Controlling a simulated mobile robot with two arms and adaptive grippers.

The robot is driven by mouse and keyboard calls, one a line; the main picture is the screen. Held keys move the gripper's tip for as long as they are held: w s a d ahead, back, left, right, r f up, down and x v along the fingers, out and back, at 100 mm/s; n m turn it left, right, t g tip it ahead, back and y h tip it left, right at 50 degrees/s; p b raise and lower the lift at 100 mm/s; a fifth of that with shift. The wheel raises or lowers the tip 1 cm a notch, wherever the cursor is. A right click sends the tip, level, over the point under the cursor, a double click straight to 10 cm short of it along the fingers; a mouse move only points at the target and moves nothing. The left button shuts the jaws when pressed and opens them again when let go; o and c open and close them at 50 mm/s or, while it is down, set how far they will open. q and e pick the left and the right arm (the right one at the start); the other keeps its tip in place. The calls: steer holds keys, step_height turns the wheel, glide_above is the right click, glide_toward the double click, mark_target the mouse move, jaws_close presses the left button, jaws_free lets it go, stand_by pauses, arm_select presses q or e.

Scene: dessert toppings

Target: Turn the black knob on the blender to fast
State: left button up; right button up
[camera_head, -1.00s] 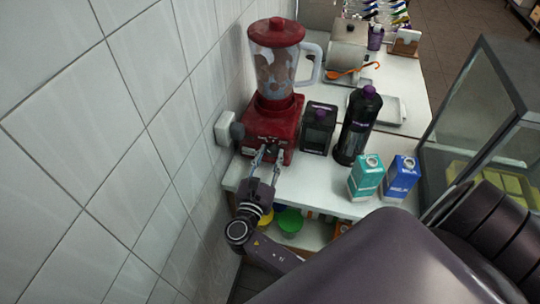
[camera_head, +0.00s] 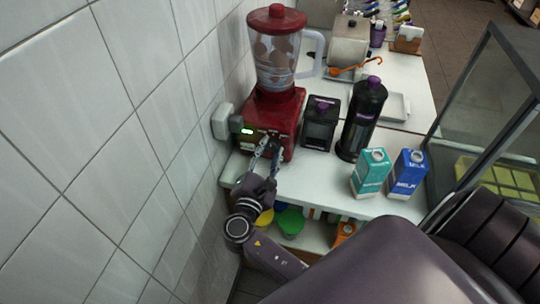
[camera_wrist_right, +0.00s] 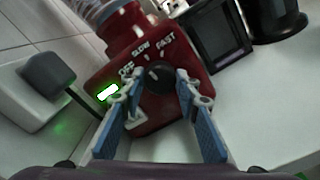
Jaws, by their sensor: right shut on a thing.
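The red blender (camera_head: 268,118) stands at the counter's near left end, with a clear jug and red lid. In the right wrist view its front (camera_wrist_right: 112,72) carries OFF, SLOW and FAST labels around the black knob (camera_wrist_right: 159,77). A small pale mark shows on the knob's upper left; its exact setting is hard to read. A lit green light (camera_wrist_right: 108,93) is left of the knob. My right gripper (camera_head: 269,142) reaches the blender's front. In the right wrist view its blue-padded fingers (camera_wrist_right: 154,88) are shut on the knob, one each side. My left gripper is not in view.
A wall socket (camera_head: 222,121) with a plug is left of the blender. A black container (camera_head: 320,123) and dark bottle (camera_head: 361,120) stand to its right. Teal (camera_head: 370,172) and blue (camera_head: 407,174) cartons stand near the front edge. A glass case (camera_head: 490,110) is at right.

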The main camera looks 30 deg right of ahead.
steer(key=m+b, duration=0.6)
steer(key=shift+f, duration=0.3)
steer(key=shift+r+m+b, duration=0.2)
steer(key=shift+m+b, duration=1.25)
steer(key=shift+m, duration=0.25)
steer(key=o, duration=1.1)
steer(key=shift+o, duration=0.2)
steer(key=v, duration=0.7)
steer(key=shift+s+a, duration=0.15)
steer(key=shift+s, duration=0.1)
